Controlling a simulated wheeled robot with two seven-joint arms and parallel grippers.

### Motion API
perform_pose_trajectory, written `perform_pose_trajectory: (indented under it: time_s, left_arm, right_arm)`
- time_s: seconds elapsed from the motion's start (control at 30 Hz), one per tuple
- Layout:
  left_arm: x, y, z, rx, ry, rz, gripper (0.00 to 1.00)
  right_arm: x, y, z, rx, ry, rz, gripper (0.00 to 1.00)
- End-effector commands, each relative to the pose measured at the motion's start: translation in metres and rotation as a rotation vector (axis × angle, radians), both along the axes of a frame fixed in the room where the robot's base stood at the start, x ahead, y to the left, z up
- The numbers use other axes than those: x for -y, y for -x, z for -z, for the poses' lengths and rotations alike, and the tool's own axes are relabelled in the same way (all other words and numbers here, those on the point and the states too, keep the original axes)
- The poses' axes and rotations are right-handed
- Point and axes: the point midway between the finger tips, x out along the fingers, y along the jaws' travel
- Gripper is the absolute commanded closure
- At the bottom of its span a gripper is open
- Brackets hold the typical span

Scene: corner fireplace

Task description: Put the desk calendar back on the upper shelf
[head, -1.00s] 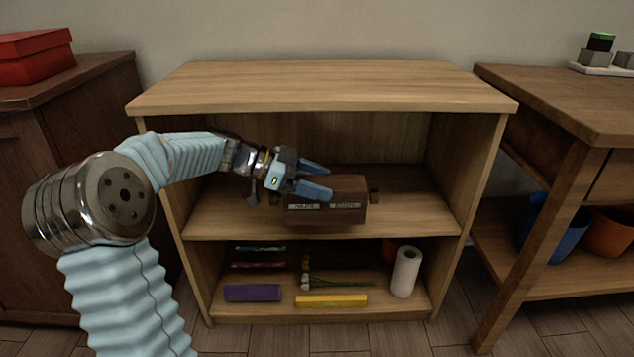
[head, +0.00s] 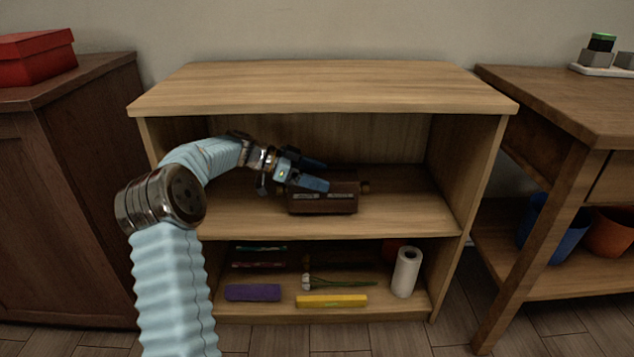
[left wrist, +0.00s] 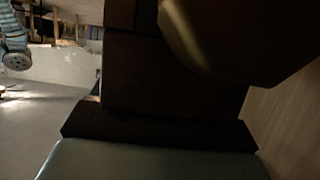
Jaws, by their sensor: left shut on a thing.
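The desk calendar (head: 322,204) is a dark brown block with two pale label strips on its front and a knob at its side. It is inside the bookcase, at the upper shelf (head: 400,217); I cannot tell whether its base touches the board. My left gripper (head: 318,174) reaches in from the left and is shut on the calendar's upper part. In the left wrist view a dark brown mass (left wrist: 175,75), likely the calendar, fills the middle, too dim for detail. My right gripper is not in view.
The bookcase top (head: 320,85) overhangs the shelf. The lower shelf holds a purple box (head: 252,293), a yellow box (head: 331,301), a white roll (head: 406,272) and a flower stem (head: 340,282). The upper shelf is clear right of the calendar. Cabinets stand on both sides.

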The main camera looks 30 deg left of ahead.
Motion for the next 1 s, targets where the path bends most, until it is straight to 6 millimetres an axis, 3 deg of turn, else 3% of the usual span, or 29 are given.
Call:
perform_pose_trajectory:
  time_s: [0.1, 0.5, 0.53, 0.6, 0.7, 1.0]
  left_arm:
    - [-0.001, -0.003, 0.017, 0.0, 0.001, 0.001, 0.69]
    - [-0.002, -0.003, 0.021, 0.001, 0.0, 0.0, 0.69]
    - [-0.002, -0.003, 0.02, 0.001, 0.0, 0.0, 0.23]
    - [-0.002, -0.003, 0.02, 0.001, 0.0, 0.0, 0.12]
    - [-0.002, -0.003, 0.02, 0.001, 0.0, 0.0, 0.0]
    - [-0.002, -0.003, 0.016, 0.001, 0.0, 0.0, 0.0]
  right_arm:
    - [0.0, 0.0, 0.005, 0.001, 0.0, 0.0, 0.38]
    - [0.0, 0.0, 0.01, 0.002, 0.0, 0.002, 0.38]
    - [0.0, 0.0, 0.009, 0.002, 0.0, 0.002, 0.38]
    - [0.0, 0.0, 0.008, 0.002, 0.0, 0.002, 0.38]
    - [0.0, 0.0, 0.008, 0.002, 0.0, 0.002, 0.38]
    - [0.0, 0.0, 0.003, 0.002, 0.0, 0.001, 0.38]
